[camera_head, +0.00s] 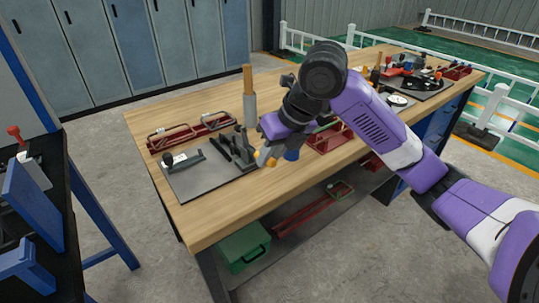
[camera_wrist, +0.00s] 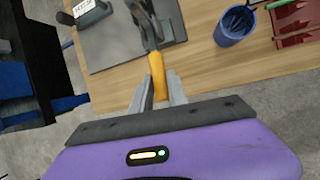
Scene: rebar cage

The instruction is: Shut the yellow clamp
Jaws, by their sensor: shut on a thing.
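The yellow clamp (camera_head: 271,162) is at the front edge of the grey plate on the wooden bench. In the wrist view its yellow handle (camera_wrist: 159,80) runs between my two fingers, and its dark metal part (camera_wrist: 147,22) reaches over the plate. My gripper (camera_wrist: 164,82) is shut on the yellow handle. In the head view my gripper (camera_head: 266,150) comes down from the right and hides part of the clamp. Whether the clamp's jaws are open or shut is hard to tell.
The grey plate (camera_head: 200,181) holds dark tools on the bench (camera_head: 220,215). A blue cup (camera_wrist: 229,36) stands just right of my gripper, with a red rack (camera_wrist: 298,20) beyond. A tall wooden handle (camera_head: 247,80) rises behind. Bare wood lies along the front edge.

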